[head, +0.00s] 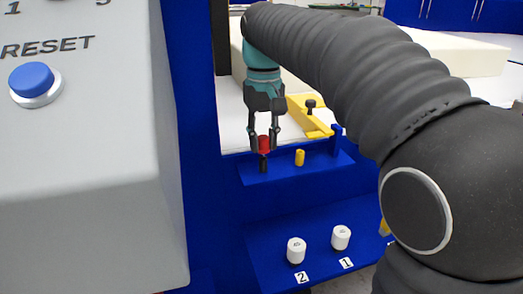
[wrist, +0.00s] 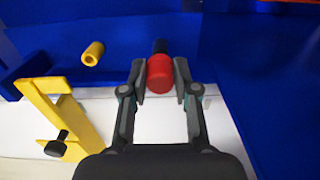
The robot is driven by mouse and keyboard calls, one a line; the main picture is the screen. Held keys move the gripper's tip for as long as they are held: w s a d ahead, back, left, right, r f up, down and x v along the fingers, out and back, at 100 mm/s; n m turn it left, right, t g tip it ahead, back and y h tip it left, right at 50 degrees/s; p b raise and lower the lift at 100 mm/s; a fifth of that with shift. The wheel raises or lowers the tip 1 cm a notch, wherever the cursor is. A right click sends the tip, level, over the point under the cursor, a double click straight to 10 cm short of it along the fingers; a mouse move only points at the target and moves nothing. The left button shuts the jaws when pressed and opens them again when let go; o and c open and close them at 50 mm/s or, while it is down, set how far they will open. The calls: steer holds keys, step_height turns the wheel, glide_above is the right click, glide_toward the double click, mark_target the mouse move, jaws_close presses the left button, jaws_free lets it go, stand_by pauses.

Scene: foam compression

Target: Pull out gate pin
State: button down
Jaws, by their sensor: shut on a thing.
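The gate pin has a red head (head: 264,143) and a dark shaft (head: 263,164) that points down at the blue ledge. In the wrist view the red head (wrist: 160,72) sits between the two fingertips. My gripper (head: 263,142) is shut on the red head from above, and it also shows in the wrist view (wrist: 160,76). The shaft's lower end meets the ledge in the head view; I cannot tell how deep it sits.
A yellow peg (head: 300,158) stands right of the pin on the blue ledge (head: 322,173). A yellow bracket (head: 310,118) with a black knob lies behind. White knobs (head: 296,250) labelled 2 and 1 are below. A grey panel with a blue RESET button (head: 32,79) stands at left.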

mark_target(263, 137)
steer(key=shift+r, duration=2.05)
